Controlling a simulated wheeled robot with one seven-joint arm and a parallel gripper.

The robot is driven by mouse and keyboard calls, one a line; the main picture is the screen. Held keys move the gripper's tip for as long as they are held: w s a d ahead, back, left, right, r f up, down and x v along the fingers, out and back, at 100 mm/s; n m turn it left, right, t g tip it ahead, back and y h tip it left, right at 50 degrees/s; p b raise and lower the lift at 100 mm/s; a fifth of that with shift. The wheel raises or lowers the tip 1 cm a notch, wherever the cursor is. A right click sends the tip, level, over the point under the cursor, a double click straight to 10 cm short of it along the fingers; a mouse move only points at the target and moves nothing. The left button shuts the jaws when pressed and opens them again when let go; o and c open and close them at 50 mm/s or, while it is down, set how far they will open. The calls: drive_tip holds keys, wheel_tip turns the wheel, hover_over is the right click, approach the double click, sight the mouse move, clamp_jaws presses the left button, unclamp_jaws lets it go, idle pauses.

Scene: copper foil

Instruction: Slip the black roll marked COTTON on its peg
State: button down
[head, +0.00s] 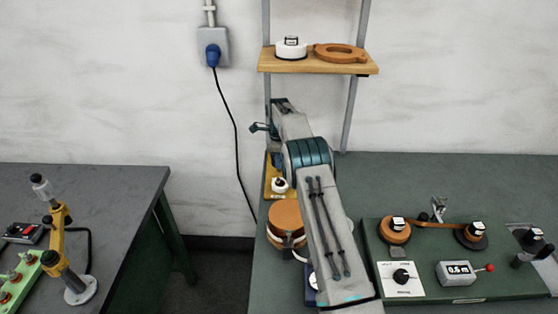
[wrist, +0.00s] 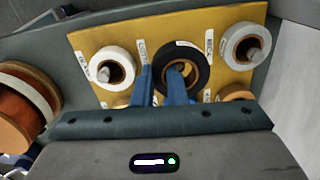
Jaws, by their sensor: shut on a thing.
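In the wrist view the black roll (wrist: 199,66) with a brown core is at the middle of a yellow peg board (wrist: 130,39). My gripper (wrist: 163,80) is shut on this roll's left wall, one blue finger outside it and the other in front of its core. The core is dark and partly covered by that finger, so I cannot tell how far the roll sits on its peg. Printed labels show beside the rolls, too small to read surely. In the head view my arm hides the gripper and black roll; the board's left edge (head: 268,178) shows.
A white roll (wrist: 97,66) sits on a peg to the left and a grey roll (wrist: 231,48) on one to the right. Tan rolls show low on the board. Large copper-coloured rolls (head: 284,215) stand nearby. A green winding device (head: 435,262) stands at right.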

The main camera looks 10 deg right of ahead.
drive_tip(key=shift+s+f, duration=0.35)
drive_tip(key=shift+f, duration=0.45)
drive_tip(key=c, duration=1.6)
unclamp_jaws()
drive_tip(key=shift+o, duration=1.1)
drive_tip(key=shift+s+r, duration=0.15)
drive_tip(key=shift+s, duration=0.05)
drive_tip(key=shift+w, duration=0.2)
drive_tip(key=shift+c, duration=1.1)
drive_tip(key=shift+o, duration=0.3)
drive_tip(key=shift+w+d+r, duration=0.1)
drive_tip(key=shift+w+r, duration=0.1)
drive_tip(key=shift+r, duration=0.4)
